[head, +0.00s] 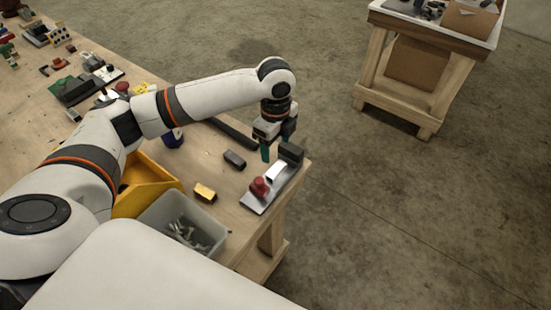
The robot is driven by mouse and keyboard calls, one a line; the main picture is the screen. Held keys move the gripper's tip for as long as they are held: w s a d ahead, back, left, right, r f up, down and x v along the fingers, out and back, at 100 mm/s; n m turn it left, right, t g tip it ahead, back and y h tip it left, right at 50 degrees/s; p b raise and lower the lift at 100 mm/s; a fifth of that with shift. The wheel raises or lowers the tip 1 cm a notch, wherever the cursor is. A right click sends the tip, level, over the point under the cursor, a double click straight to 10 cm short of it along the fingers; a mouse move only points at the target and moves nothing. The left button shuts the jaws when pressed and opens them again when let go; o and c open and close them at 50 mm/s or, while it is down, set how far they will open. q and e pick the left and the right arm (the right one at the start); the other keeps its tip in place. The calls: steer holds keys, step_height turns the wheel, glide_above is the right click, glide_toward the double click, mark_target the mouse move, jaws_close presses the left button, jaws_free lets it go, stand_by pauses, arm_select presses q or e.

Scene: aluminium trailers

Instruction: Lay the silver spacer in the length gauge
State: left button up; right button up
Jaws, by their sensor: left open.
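The length gauge (250,205) is a flat grey plate near the table's right corner, with a dark block at its far end and a red knob at its near end. A bright silver piece, which looks like the silver spacer (277,172), lies on the plate between block and knob. I cannot tell whether it sits flat or touches either end. My left gripper (275,150) points down just above and behind the gauge, with teal fingertips apart and nothing visible between them. The dark block partly hides one finger. My right gripper is not in view.
A dark block (235,159) and a gold block (204,192) lie left of the gauge. A clear bin of metal parts (224,228) and a yellow bin (150,200) stand nearer. Several tools clutter the table's far left. A second wooden table (440,30) stands apart at upper right.

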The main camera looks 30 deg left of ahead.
arm_select(q)
step_height(320, 180, up, 3)
steer(key=shift+r, duration=0.2)
stand_by(0.5)
